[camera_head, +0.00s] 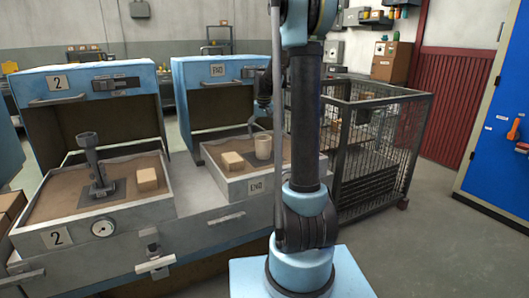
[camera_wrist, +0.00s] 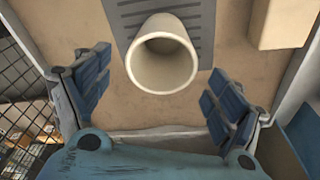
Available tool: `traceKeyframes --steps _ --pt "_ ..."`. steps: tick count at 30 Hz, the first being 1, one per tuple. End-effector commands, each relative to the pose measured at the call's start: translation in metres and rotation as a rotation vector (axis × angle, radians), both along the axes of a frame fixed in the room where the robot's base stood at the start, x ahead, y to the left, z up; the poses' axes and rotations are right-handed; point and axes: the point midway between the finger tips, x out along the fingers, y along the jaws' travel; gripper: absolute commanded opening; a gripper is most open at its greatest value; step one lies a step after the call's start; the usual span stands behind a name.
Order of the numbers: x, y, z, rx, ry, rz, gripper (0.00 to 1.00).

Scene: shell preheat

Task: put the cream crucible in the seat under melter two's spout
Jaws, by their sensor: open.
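The cream crucible (camera_head: 263,146) stands upright in the sand tray marked END, on a dark ribbed plate. In the wrist view the crucible (camera_wrist: 162,62) shows its open, empty-looking mouth, just ahead of and between my fingers. My gripper (camera_wrist: 160,92) is open, with a blue-grey padded finger on each side, apart from the crucible. Melter two is the blue-hooded unit (camera_head: 97,79) at left. In its tray a dark upright fixture with a cup-like top (camera_head: 90,160) stands on a dark plate (camera_head: 101,193). I cannot tell its spout and seat apart.
A tan block (camera_head: 147,179) lies in melter two's tray (camera_head: 50,237); another block (camera_head: 232,161) lies left of the crucible. A wire cage (camera_head: 380,150) stands right of the END tray. My arm's column blocks part of the view. Open floor lies at right.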

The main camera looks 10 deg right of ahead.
Motion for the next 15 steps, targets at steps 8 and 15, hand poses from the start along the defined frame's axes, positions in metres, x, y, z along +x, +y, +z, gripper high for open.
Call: traceKeyframes --steps 8,15 --pt "0.004 0.0 -0.025 0.0 0.0 0.0 0.86" --pt "0.007 0.0 -0.049 0.0 0.0 0.0 0.86"
